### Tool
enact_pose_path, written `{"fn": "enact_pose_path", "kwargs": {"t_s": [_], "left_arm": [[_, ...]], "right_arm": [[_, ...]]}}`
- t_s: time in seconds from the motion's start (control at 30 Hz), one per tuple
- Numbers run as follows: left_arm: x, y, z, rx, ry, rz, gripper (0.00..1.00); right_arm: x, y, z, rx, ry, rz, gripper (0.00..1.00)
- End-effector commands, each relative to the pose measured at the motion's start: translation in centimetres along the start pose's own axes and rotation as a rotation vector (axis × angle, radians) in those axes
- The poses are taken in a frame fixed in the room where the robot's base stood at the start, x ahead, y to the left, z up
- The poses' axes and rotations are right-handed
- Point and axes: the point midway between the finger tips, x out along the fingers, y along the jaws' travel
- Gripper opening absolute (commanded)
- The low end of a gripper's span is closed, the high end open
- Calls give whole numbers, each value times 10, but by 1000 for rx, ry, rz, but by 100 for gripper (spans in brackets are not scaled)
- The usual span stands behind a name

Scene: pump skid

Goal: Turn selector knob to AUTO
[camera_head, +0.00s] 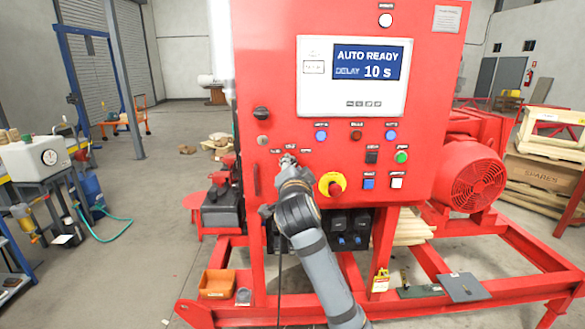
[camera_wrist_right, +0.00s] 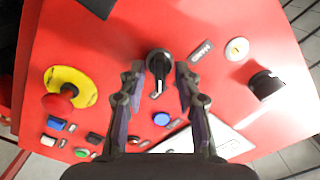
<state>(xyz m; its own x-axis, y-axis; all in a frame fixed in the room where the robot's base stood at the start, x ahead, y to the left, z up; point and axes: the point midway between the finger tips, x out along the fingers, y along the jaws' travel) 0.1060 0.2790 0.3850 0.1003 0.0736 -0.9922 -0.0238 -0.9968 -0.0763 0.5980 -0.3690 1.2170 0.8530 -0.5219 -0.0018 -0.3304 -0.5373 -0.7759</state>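The selector knob (camera_wrist_right: 158,68) is black with a white mark on its handle and sits on the red panel in the right wrist view. My right gripper (camera_wrist_right: 160,76) is open, one finger on each side of the knob, with small gaps visible. In the head view, my right gripper (camera_head: 287,166) is at the panel front, and it and the arm largely hide the knob. The panel screen (camera_head: 364,68) reads AUTO READY, DELAY 10 s. My left gripper is not in view.
A red emergency button on a yellow ring (camera_head: 331,185) is close to the right of my gripper. A black rotary switch (camera_head: 261,113) and a round key lock (camera_head: 263,140) are up and left. Lamps and push buttons, including a green one (camera_head: 401,157), fill the panel's right side.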

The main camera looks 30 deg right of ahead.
Motion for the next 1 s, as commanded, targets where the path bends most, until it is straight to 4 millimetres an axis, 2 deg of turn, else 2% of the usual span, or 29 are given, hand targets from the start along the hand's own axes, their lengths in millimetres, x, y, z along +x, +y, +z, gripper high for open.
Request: {"fn": "enact_pose_path", "kwargs": {"t_s": [0.27,0.37,0.53,0.7,1.0], "left_arm": [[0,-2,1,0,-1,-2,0],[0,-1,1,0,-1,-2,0],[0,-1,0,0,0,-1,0],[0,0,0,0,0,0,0],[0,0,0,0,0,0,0]], "right_arm": [[-4,0,0,0,0,-1,34],[-18,0,1,2,-2,-2,34],[-54,0,1,7,-4,1,34],[-70,0,2,3,-3,0,34],[-75,0,0,-1,1,0,34]]}}
